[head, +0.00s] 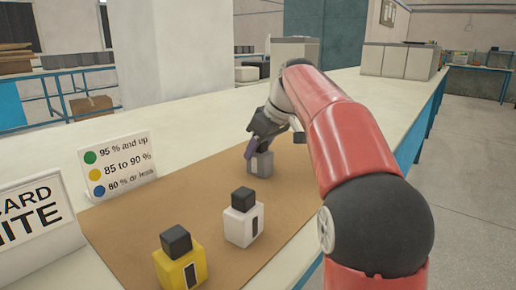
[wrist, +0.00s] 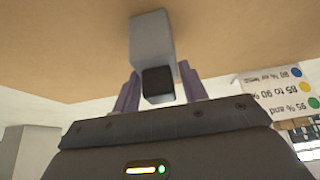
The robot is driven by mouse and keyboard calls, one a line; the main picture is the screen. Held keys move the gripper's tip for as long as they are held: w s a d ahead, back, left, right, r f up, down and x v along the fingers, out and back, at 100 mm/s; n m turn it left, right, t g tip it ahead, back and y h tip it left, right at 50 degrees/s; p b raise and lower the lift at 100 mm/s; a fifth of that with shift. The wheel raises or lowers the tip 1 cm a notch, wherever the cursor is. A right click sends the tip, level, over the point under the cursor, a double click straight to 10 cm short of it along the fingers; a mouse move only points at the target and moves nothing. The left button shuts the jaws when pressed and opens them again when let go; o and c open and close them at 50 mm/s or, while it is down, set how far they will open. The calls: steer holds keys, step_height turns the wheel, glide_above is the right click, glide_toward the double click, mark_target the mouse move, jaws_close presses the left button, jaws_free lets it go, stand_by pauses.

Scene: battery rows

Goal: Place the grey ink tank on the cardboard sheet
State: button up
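The grey ink tank (head: 261,164) stands on the far part of the brown cardboard sheet (head: 205,191). In the wrist view the tank (wrist: 152,40) appears upside down, with its black cap (wrist: 158,82) toward me. My gripper (head: 252,146) is at the top of the tank and hides the cap in the head view. In the wrist view its two purple fingers (wrist: 161,88) stand on either side of the cap, with a narrow gap at each side. The gripper looks open. The tank's base seems to rest on the cardboard.
A white tank (head: 243,226) and a yellow tank (head: 181,268), both black-capped, stand nearer on the sheet. A colour-dot sign (head: 118,165) and a lettered sign (head: 38,217) stand at the left. Pale boxes (head: 295,52) stand farther back on the bench.

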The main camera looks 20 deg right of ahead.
steer(key=o, duration=0.3)
steer(key=shift+r, duration=0.1)
steer(key=p+v, duration=0.2)
steer(key=v, duration=1)
steer(key=shift+p, duration=0.3)
